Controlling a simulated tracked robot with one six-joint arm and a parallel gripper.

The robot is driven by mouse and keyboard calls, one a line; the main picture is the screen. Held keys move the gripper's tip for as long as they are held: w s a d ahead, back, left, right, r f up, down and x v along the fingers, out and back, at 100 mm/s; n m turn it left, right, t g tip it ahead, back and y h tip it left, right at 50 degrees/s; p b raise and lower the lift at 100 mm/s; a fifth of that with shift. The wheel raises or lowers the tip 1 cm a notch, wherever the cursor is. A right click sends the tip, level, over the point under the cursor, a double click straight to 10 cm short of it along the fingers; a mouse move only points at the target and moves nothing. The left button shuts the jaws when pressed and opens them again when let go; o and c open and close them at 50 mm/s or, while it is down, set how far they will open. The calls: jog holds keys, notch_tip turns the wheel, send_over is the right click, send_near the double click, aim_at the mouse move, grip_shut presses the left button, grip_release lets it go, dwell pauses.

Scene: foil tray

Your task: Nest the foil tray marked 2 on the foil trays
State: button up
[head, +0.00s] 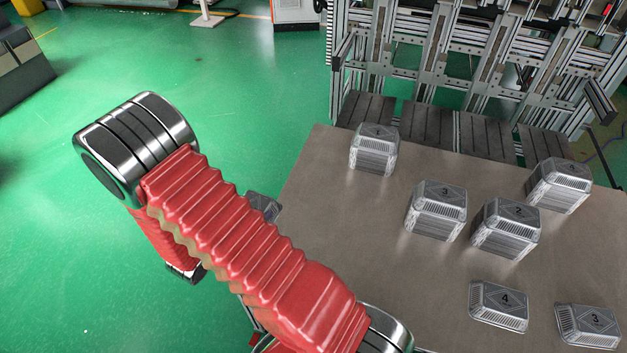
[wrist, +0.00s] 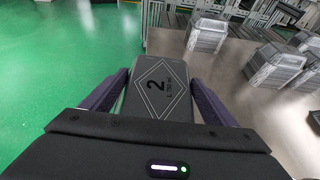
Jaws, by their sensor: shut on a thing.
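My gripper (wrist: 165,92) is shut on a foil tray marked 2 (wrist: 157,100), which lies between its two fingers, label up, in the wrist view. In the head view the gripper is hidden behind my red-sleeved arm; a grey tray-like piece (head: 263,205) shows past the arm at the table's left edge. On the table stand stacks of foil trays: one marked 1 (head: 374,148) at the back left, one marked 3 (head: 436,212) in the middle, one marked 2 (head: 507,230) right of it, and one with an unclear mark (head: 558,186) at the back right.
Two low foil trays, marked 4 (head: 499,306) and 3 (head: 588,329), lie at the front right of the brown table (head: 320,200). The table's left part is clear. A metal frame (head: 460,70) stands behind it. Green floor (head: 230,70) lies to the left.

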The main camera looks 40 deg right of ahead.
jog(key=w+a+r+n+t+y, duration=0.1)
jog(key=w+a+n+t, duration=0.1)
jog(key=a, duration=0.7)
jog(key=shift+a+r+n+t+y, duration=0.2)
jog(key=shift+a+n+t+y, duration=0.1)
jog(key=shift+n, duration=0.1)
